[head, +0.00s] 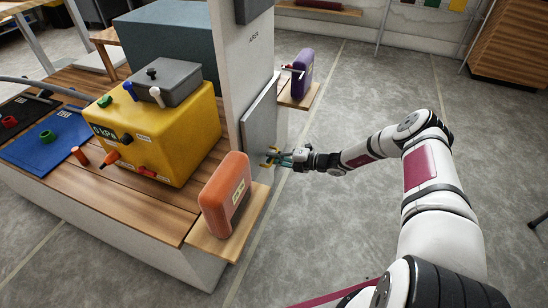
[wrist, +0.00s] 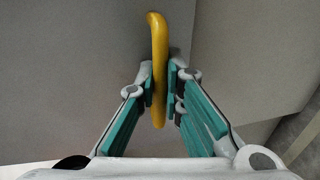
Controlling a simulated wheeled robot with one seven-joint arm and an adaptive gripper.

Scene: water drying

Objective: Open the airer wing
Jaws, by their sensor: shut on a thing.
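The airer wing appears to be the flat grey panel (head: 259,122) against the side of the pale upright post (head: 240,70); lettering on the post is too small to read surely. A yellow handle (head: 267,160) sits near the panel's lower edge. My gripper (head: 280,158) reaches it from the right, with teal fingers closed around it. In the wrist view the yellow handle (wrist: 159,50) stands upright between the two teal fingers (wrist: 160,88). The panel looks close to the post; any gap behind it is hidden.
An orange case (head: 225,195) stands on a wooden shelf in front of the panel. A purple case (head: 302,72) stands on another shelf behind it. A yellow box (head: 165,130) with valves sits on the wooden bench. The grey floor (head: 350,220) right of the bench is mostly clear.

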